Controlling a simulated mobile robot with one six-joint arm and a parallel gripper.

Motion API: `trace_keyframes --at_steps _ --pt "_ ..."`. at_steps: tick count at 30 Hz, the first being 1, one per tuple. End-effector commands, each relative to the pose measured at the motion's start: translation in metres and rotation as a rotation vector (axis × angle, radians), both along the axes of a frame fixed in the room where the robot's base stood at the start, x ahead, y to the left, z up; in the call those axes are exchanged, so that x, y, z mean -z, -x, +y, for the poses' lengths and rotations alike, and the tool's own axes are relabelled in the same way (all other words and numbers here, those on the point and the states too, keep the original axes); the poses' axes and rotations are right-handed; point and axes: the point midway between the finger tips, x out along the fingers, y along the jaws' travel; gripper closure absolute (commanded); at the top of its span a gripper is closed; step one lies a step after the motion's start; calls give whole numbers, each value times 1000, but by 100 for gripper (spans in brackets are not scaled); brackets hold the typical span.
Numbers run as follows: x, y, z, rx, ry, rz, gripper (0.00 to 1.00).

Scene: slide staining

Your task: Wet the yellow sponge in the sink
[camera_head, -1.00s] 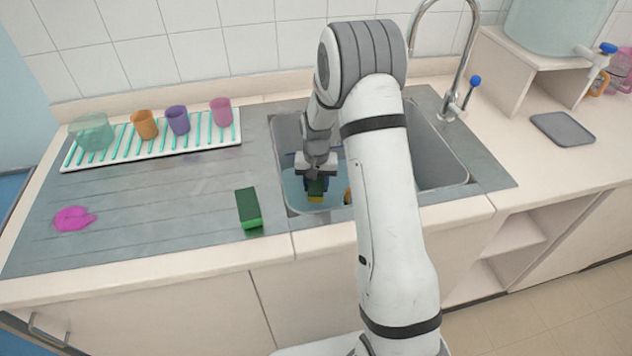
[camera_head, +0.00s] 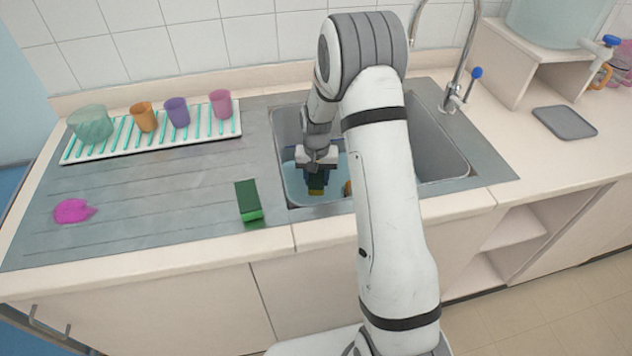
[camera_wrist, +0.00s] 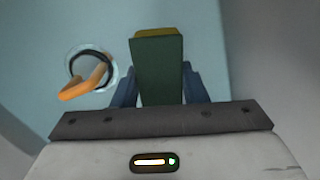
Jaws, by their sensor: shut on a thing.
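The yellow sponge (camera_head: 316,191) has a dark green face and is held in my gripper (camera_head: 317,178), inside the sink (camera_head: 299,203). In the wrist view, the sponge (camera_wrist: 158,70) shows mostly its green side with a yellow edge at the far end. My gripper (camera_wrist: 155,90) is shut on it, a blue finger on each side. The sink holds pale blue water. I cannot tell whether the sponge touches the water. My arm hides part of the sink.
An orange object (camera_wrist: 85,84) lies by the drain (camera_wrist: 92,65). A second green sponge (camera_head: 248,200) and a pink cloth-like thing (camera_head: 73,211) lie on the drainboard (camera_head: 160,205). Several cups stand on a rack (camera_head: 150,146) behind. The faucet (camera_head: 462,65) rises behind the sink.

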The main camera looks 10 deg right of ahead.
Motion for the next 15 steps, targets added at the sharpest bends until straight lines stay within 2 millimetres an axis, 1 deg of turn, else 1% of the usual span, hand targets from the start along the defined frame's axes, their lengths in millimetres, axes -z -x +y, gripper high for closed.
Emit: trace_keyframes --at_steps 1,15 --pt "-8 0 0 0 0 -1 79" --pt "-46 0 0 0 0 -1 79"
